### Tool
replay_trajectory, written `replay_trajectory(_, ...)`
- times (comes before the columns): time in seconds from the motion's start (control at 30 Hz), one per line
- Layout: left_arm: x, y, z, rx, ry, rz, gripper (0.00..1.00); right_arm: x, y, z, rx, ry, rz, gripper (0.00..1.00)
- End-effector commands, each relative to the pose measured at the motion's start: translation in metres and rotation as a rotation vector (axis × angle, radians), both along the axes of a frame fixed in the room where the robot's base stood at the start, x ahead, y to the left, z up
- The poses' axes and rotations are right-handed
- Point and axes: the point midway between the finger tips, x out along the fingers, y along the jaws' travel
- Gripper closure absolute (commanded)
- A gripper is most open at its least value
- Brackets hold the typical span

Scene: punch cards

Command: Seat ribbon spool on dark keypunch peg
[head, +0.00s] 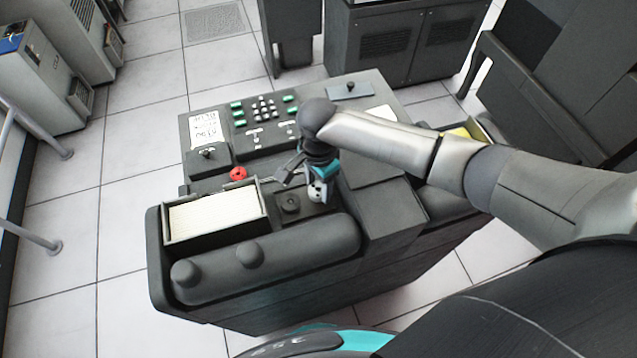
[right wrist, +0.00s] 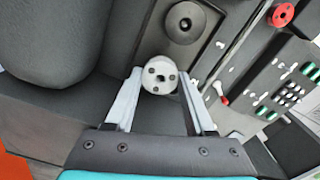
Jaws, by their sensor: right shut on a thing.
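My right gripper (right wrist: 160,78) is shut on the ribbon spool (right wrist: 161,74), a light grey disc with a centre hole and small dark holes around it. In the head view the spool (head: 317,191) shows as a pale piece below the right gripper (head: 316,186), partly hidden by it. The dark peg (head: 290,202) stands in a square dark recess on the keypunch, just left of the spool. In the right wrist view the peg (right wrist: 185,23) is a round dark piece with a pale centre, above the spool and apart from it. My left gripper is not in view.
A card tray (head: 213,216) with cream cards is left of the peg. A red disc (head: 238,173) sits behind it. A rounded dark bar (head: 300,262) runs along the front. Keys and green buttons (head: 263,107) are at the back.

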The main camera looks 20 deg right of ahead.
Motion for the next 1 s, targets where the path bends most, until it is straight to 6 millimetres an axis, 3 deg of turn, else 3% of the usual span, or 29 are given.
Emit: replay_trajectory(1.0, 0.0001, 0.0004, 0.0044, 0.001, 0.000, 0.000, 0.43, -0.0001, 0.0004, -0.0092, 0.001, 0.000, 0.000, 0.99)
